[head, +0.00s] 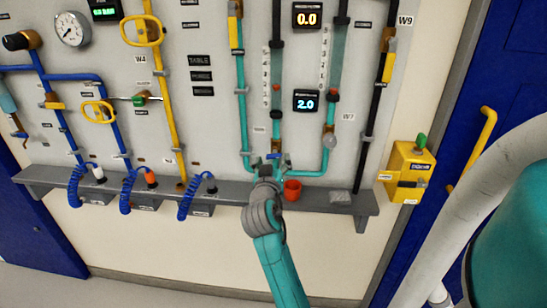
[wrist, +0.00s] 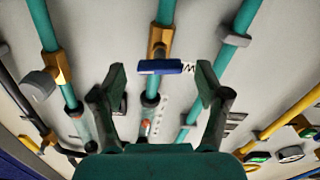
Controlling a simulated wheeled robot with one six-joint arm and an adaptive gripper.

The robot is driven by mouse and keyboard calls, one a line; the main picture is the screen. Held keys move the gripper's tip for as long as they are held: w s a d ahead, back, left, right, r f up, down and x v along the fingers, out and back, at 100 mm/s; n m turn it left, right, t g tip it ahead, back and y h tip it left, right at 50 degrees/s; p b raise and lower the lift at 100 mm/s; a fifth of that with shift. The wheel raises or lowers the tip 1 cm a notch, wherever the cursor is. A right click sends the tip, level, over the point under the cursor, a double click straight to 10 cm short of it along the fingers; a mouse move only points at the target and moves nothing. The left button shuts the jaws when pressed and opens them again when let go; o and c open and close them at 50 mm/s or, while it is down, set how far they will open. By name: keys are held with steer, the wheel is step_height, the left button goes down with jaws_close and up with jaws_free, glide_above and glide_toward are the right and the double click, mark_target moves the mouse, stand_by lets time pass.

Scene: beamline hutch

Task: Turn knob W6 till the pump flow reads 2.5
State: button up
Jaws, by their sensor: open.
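A small blue handle (wrist: 160,67) sits on a brass valve body (wrist: 158,38) on a teal pipe. Beside it is a white label showing a "W"; the rest is hidden, so I cannot confirm it is W6. My gripper (wrist: 161,75) is open, with one finger on each side of the handle and gaps left and right. In the head view my gripper (head: 270,167) is at the panel's lower middle, with a bit of the blue handle (head: 274,156) above it. One display (head: 306,100) reads 2.0, its caption too small to read. Another display (head: 307,15) reads 0.0.
A grey shelf (head: 232,190) runs under the panel, with a red cup (head: 292,189) just right of my gripper. Two flow tubes (head: 331,75) rise above. A yellow box (head: 406,172) is at the right. Teal pipes (wrist: 240,25) flank the handle.

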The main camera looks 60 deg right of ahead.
steer(key=shift+x, duration=1.3)
steer(key=shift+c, duration=0.3)
steer(key=c, duration=1.1)
steer(key=shift+m, duration=1.5)
steer(key=o, duration=1.2)
steer(key=shift+c, duration=0.2)
steer(key=shift+a, duration=0.1)
steer(key=v, duration=1.2)
